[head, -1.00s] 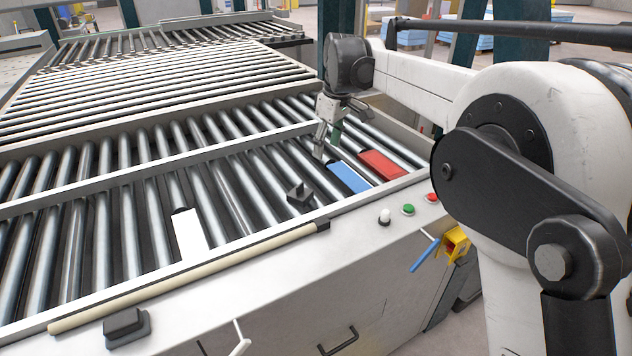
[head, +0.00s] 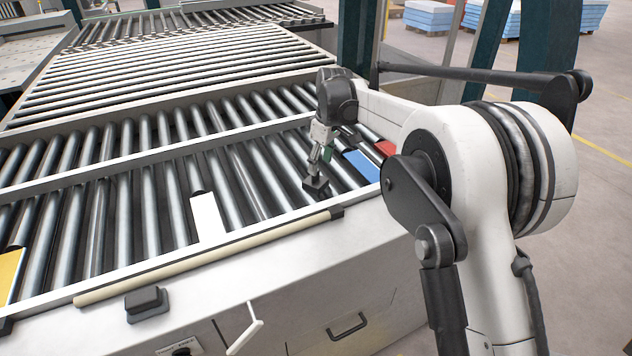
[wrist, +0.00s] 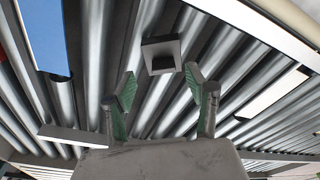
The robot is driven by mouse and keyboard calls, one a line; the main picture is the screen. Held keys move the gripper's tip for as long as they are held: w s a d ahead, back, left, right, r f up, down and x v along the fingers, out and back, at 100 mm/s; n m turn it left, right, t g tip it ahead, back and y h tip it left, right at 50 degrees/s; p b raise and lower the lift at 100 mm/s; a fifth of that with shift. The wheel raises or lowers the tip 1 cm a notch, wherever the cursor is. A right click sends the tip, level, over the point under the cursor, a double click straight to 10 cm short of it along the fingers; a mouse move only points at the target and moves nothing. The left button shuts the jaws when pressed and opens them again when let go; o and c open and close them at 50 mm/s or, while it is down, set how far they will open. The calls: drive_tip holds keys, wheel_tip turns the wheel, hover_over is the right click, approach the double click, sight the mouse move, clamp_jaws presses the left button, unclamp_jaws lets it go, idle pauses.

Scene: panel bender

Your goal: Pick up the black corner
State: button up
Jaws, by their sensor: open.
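A small black corner piece (head: 316,187), a block with a raised part, lies on the rollers near the front rail. My gripper (head: 318,166) is just above it in the head view, pointing down and partly covering it. In the wrist view the black corner (wrist: 162,54) lies beyond the open fingertips (wrist: 160,85), roughly centred between the two green-padded fingers. Nothing is between the fingers, and the corner looks apart from them.
A blue panel (head: 362,165) and a red panel (head: 386,147) lie to the right of the corner. A white strip (head: 207,217) lies to the left. A cream bar (head: 210,257) runs along the front rail. Another black block (head: 146,300) sits on the front ledge.

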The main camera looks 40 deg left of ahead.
sight(316, 179)
drive_tip(key=shift+s+a+f+p, duration=0.1)
drive_tip(key=shift+a+f+p, duration=0.15)
drive_tip(key=shift+f, duration=0.6)
drive_tip(key=shift+s+a+f+p, duration=0.1)
drive_tip(key=shift+a+f, duration=0.1)
drive_tip(key=shift+f, duration=0.6)
drive_tip(key=shift+s+a+f+p, duration=0.1)
drive_tip(key=shift+a+f+p, duration=0.15)
drive_tip(key=shift+f, duration=0.6)
drive_tip(key=c, duration=0.6)
